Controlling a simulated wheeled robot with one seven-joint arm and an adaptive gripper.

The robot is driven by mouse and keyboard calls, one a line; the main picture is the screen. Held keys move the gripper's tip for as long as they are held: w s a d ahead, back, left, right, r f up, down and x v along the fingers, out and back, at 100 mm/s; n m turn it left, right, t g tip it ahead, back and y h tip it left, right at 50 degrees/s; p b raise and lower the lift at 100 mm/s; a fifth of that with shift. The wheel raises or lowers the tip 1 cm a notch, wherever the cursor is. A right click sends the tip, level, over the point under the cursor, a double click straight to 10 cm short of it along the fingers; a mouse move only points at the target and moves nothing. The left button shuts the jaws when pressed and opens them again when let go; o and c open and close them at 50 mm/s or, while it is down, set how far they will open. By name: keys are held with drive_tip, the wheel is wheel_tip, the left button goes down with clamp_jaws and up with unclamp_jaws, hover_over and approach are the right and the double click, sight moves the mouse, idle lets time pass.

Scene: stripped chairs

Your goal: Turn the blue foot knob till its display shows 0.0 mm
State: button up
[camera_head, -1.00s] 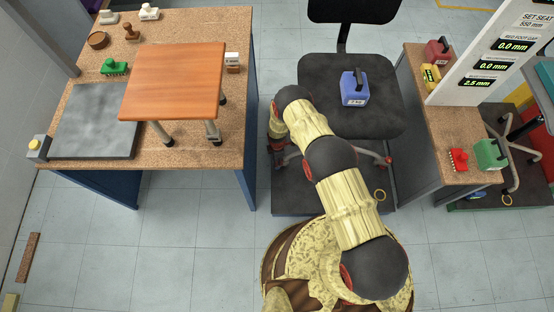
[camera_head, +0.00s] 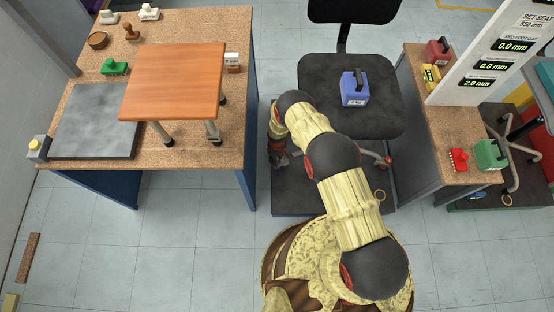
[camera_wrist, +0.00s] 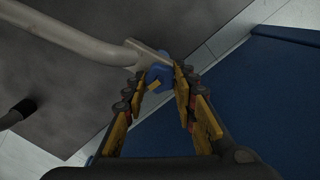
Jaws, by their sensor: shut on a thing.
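The blue foot knob (camera_wrist: 158,75) shows in the wrist view at the end of a pale tubular leg (camera_wrist: 95,40). My gripper (camera_wrist: 166,80) is shut on the knob, with a finger on either side. In the head view my gripper (camera_head: 278,155) is low by the left side of the black chair (camera_head: 350,110), and I cannot make out the knob there. The display panel (camera_head: 497,50) at the right has several readouts. The lowest display (camera_head: 483,83) reads 2.0 mm, its label too small to read; the two above it read 0.0 mm.
A blue weight (camera_head: 354,90) sits on the chair seat. A workbench (camera_head: 190,30) with an orange-topped stool (camera_head: 172,80) stands close left of my gripper. A right-hand bench (camera_head: 440,120) holds several small items. Open floor (camera_head: 180,240) lies at the front left.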

drive_tip(key=m, duration=0.4)
drive_tip(key=shift+m, duration=0.4)
drive_tip(key=m, duration=0.4)
drive_tip(key=shift+m, duration=0.3)
drive_tip(key=m, duration=0.9)
drive_tip(key=shift+m, duration=0.4)
drive_tip(key=o, duration=1.2)
drive_tip(key=shift+c, duration=0.2)
wheel_tip(320, 180, up, 12)
